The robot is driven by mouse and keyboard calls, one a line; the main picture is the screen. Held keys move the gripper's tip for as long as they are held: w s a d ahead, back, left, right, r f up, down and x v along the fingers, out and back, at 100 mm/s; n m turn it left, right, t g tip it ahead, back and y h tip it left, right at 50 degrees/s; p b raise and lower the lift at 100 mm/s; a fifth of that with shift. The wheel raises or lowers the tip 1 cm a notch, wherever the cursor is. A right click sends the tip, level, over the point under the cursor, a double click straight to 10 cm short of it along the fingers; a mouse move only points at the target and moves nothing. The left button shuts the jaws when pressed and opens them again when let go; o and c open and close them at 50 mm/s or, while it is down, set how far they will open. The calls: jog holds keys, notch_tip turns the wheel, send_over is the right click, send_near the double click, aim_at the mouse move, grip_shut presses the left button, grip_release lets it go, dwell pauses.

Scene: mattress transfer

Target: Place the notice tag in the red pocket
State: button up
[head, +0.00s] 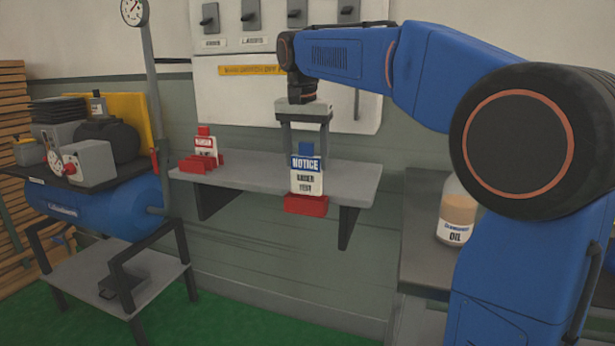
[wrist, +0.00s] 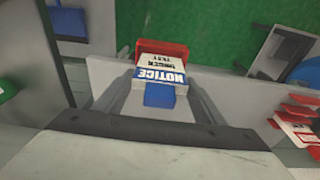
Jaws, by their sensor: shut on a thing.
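The notice tag (head: 307,181) is a white card with a blue NOTICE band and a blue tab on top. It stands upright at the front edge of the grey shelf. My gripper (head: 306,158) comes down from above with a finger on either side of the tag and is shut on it. The red pocket (head: 306,206) is directly below the tag, whose lower edge meets it. How deep the tag sits in the pocket is hidden. In the wrist view, the tag (wrist: 160,88) lies between my fingers, with the red pocket (wrist: 163,50) beyond it.
A red-and-white tag (head: 205,147) stands in another red holder (head: 193,166) on the left of the shelf (head: 250,167). A blue compressor (head: 85,205) stands at left. An oil bottle (head: 457,212) stands on a bench at right. A switch panel is behind.

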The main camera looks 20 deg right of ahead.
send_over(306, 194)
jog(key=shift+w+d+f, duration=0.1)
jog(key=shift+w+f, duration=0.1)
jog(key=shift+f, duration=0.9)
jog(key=shift+w+f, duration=0.15)
jog(key=shift+f, duration=0.95)
jog(key=shift+f, duration=0.15)
jog(key=o, duration=1.1)
jog(key=r, duration=0.4)
jog(key=s+r, duration=0.1)
jog(key=r, duration=0.3)
jog(key=a+r, duration=0.1)
jog(key=r, duration=0.3)
jog(key=shift+s+r, duration=0.1)
jog(key=shift+s, duration=0.1)
